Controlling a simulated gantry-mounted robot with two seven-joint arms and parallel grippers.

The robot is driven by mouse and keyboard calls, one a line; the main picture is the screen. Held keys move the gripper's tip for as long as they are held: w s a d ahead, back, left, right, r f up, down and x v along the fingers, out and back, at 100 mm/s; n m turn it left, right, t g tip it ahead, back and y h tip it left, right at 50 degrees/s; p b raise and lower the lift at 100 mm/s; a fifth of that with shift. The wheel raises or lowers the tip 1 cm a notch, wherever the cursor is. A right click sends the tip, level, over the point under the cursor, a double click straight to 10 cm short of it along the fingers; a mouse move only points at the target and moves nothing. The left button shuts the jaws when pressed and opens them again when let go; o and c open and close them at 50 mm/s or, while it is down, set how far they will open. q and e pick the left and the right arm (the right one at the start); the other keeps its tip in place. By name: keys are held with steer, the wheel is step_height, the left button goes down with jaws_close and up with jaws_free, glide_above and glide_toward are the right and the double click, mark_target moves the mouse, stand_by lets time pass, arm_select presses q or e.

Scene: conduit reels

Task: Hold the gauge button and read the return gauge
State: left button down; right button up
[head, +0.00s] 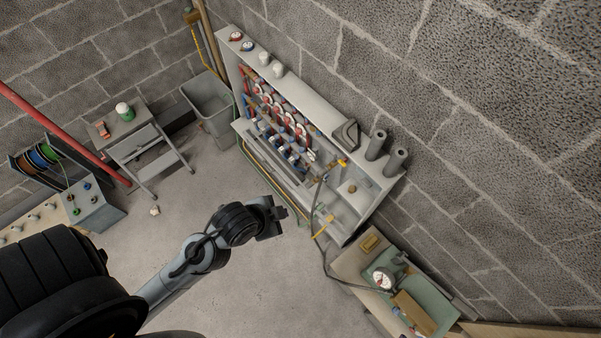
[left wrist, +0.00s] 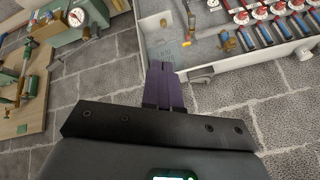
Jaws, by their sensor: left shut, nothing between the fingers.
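Two small round gauges sit on the upper left end of the grey manifold cabinet (head: 310,99) in the head view: a red-marked gauge (head: 235,36) and a blue-marked gauge (head: 247,46). Neither dial can be read at this size, and I cannot make out which is the return gauge. I cannot pick out a gauge button for certain; a round brass knob (head: 351,187) sits in the cabinet's lower right part and shows in the left wrist view (left wrist: 163,22). My left gripper (head: 281,214) is shut and empty, apart from the cabinet's front. My right gripper is out of view.
A white-faced gauge (head: 383,280) with a dark hose stands on a green case (head: 424,302) at lower right. A yellow-handled valve (head: 323,226) sticks out at the cabinet's front. A grey bin (head: 212,108) and a step stool (head: 144,150) stand left.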

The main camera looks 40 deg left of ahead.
arm_select(q)
steer(key=w+a+f+m+t+b, duration=0.2)
steer(key=w+f+m+t+b, duration=0.15)
steer(key=f+m+b, duration=0.4)
steer(key=w+a+f+m+t+b, duration=0.15)
steer(key=w+f+m+b, duration=0.3)
steer(key=f, duration=0.65)
steer(key=w+a+f+m+t+b, duration=0.2)
steer(key=w+f+m+t+b, duration=0.15)
steer(key=f+m+b, duration=0.45)
steer(key=w+a+f+m+t+h+b, duration=0.1)
steer(key=w+a+f+m+b, duration=0.2)
steer(key=a+f+b, duration=0.3)
steer(key=w+a+f+m+t+b, duration=0.1)
steer(key=w+a+f+m+b, duration=0.2)
steer(key=f+b, duration=1.2)
steer(key=w+a+f+m+t+h+b, duration=0.1)
steer(key=w+a+f+m+b, duration=0.2)
steer(key=a+f+b, duration=0.7)
steer(key=f+m+b, duration=0.1)
steer(key=b, duration=0.4)
steer(key=shift+w+m+h+b, duration=0.3)
steer(key=shift+m+b, duration=0.05)
steer(key=shift+m, duration=0.05)
